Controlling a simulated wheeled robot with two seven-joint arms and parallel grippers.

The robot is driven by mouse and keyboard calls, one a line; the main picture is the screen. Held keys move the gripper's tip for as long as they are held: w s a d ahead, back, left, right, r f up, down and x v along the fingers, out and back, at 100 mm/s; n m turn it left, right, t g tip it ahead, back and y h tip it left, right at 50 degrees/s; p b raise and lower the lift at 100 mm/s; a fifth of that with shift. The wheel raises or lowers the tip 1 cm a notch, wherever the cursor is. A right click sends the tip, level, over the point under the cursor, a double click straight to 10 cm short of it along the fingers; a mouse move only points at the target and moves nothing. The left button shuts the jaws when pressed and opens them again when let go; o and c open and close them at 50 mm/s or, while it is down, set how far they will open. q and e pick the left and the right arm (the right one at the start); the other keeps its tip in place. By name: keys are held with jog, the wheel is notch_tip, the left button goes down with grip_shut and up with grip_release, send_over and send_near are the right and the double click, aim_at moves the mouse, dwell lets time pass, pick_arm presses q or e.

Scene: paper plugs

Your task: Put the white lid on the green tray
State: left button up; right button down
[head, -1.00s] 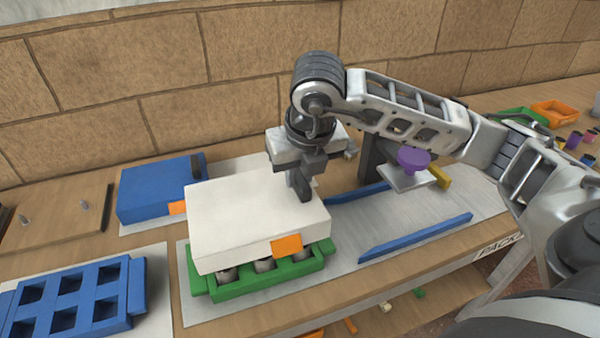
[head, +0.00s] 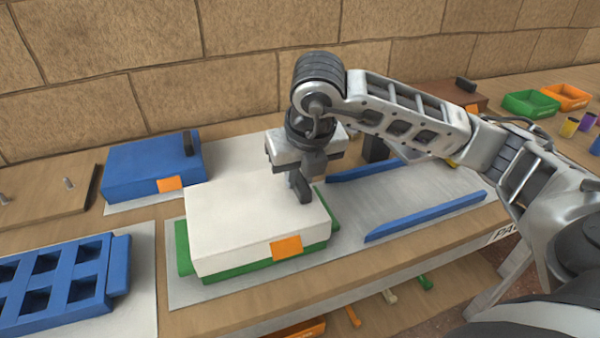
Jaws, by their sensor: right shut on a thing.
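The white lid (head: 245,222) is a box-shaped cover with an orange tag on its front face. It sits low over the green tray (head: 270,265), whose rim shows along the front and at both ends. The tray's contents are hidden under the lid. My right gripper (head: 301,190) is shut on the lid at its right part, by a dark upright handle mostly hidden by the fingers. Whether the lid is fully seated I cannot tell. My left gripper is not in view.
A blue lidded box (head: 150,168) stands behind on the left. A blue tray with square pockets (head: 62,285) lies at the front left. Two blue rails (head: 425,217) run on the grey mat to the right. Green (head: 530,104) and orange (head: 563,97) bins stand far right.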

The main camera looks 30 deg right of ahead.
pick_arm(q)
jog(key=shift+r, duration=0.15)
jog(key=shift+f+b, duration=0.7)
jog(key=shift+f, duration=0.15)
pick_arm(e)
jog(key=shift+f, duration=0.6)
jog(key=c, duration=1.2)
grip_release()
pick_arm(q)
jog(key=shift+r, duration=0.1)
pick_arm(e)
jog(key=shift+r, duration=0.2)
pick_arm(q)
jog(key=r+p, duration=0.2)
jog(key=p, duration=0.1)
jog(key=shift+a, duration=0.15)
pick_arm(e)
jog(key=v, duration=1.5)
jog(key=shift+r, duration=0.3)
